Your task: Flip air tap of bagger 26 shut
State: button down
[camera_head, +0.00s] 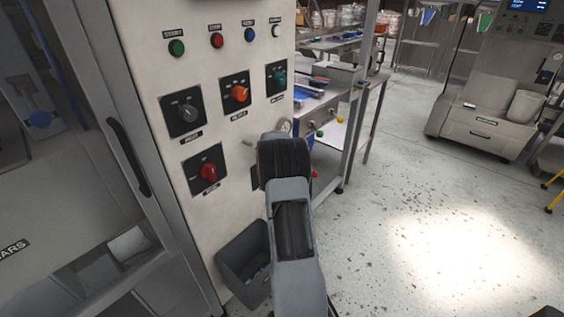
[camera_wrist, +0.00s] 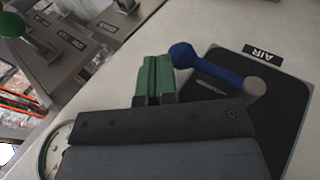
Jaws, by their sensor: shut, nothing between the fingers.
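In the wrist view the air tap is a blue lever (camera_wrist: 212,62) with a rounded end, on a grey pivot (camera_wrist: 255,87). It is mounted on a black plate (camera_wrist: 285,110) beside an "AIR" label (camera_wrist: 263,54). The lever extends from the pivot toward the upper left, its end past the plate's edge. My gripper (camera_wrist: 153,76) is shut and empty, its green fingertips just left of the lever's end. I cannot tell whether they touch. In the head view my arm hides the tap and the fingertips. No bagger number is readable.
The pale control panel (camera_head: 150,75) carries several buttons and knobs, including a red knob (camera_head: 208,172). A round gauge (camera_wrist: 55,150) lies beside my gripper. A grey bin (camera_head: 240,255) hangs low on the panel. Open floor (camera_head: 440,220) lies to the right.

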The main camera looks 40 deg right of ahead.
notch_tip(320, 180, up, 13)
jog(key=s+a+p, duration=0.1)
jog(key=s+a, duration=0.1)
jog(key=shift+s+a, duration=0.15)
jog(key=shift+a, duration=0.2)
dwell(0.4)
